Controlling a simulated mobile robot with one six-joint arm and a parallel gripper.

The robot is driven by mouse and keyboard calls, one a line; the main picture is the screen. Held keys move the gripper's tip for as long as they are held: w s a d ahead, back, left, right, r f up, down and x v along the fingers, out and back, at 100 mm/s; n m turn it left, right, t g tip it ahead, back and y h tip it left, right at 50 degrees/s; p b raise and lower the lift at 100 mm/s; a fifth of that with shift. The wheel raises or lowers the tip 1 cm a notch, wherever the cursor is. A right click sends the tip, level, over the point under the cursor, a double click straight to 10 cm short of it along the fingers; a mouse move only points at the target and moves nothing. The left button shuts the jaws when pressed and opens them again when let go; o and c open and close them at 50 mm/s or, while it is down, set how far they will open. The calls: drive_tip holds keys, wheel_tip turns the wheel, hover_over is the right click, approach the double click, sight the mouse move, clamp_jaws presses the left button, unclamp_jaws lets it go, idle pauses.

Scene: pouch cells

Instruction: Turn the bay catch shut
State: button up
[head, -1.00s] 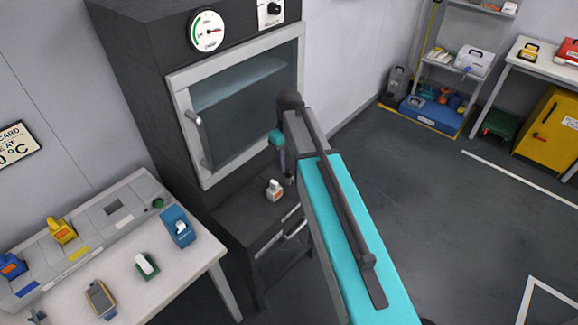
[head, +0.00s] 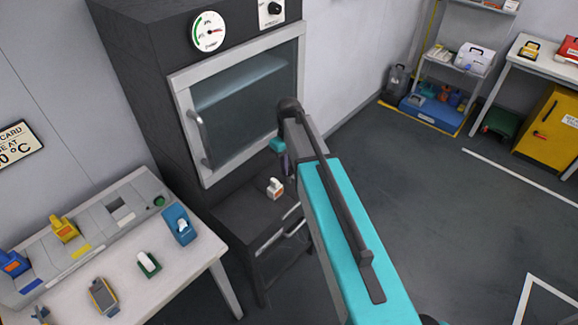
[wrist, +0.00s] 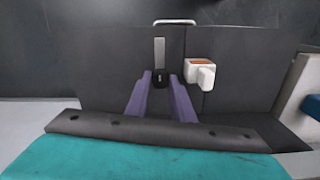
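My gripper (wrist: 160,86) points down over the dark ledge below the oven-like cabinet; its two purple fingers stand apart. A small black knob (wrist: 160,78), which looks like the bay catch, shows between or just beyond the fingertips in the wrist view. I cannot tell whether the fingers touch it. A light grey strip (wrist: 159,50) extends from the knob towards the front handle. In the head view my gripper (head: 285,170) is partly hidden by my arm, and the catch is not clear there.
A white device with an orange patch (wrist: 200,72) stands close beside the fingers; it also shows in the head view (head: 275,188). The cabinet's glass door (head: 240,105) is closed behind. A white table (head: 205,250) with several small devices stands at left.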

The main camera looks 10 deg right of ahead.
clamp_jaws()
drive_tip(key=shift+m, duration=0.4)
drive_tip(key=m+b, duration=0.1)
drive_tip(key=m, duration=0.2)
drive_tip(key=m+b, duration=0.1)
drive_tip(key=m, duration=0.4)
drive_tip(key=shift+b, duration=0.35)
drive_tip(key=m, duration=0.4)
drive_tip(key=shift+w+m+b, duration=0.1)
drive_tip(key=shift+m+b, duration=0.3)
drive_tip(key=m, duration=0.4)
drive_tip(key=shift+m, duration=0.3)
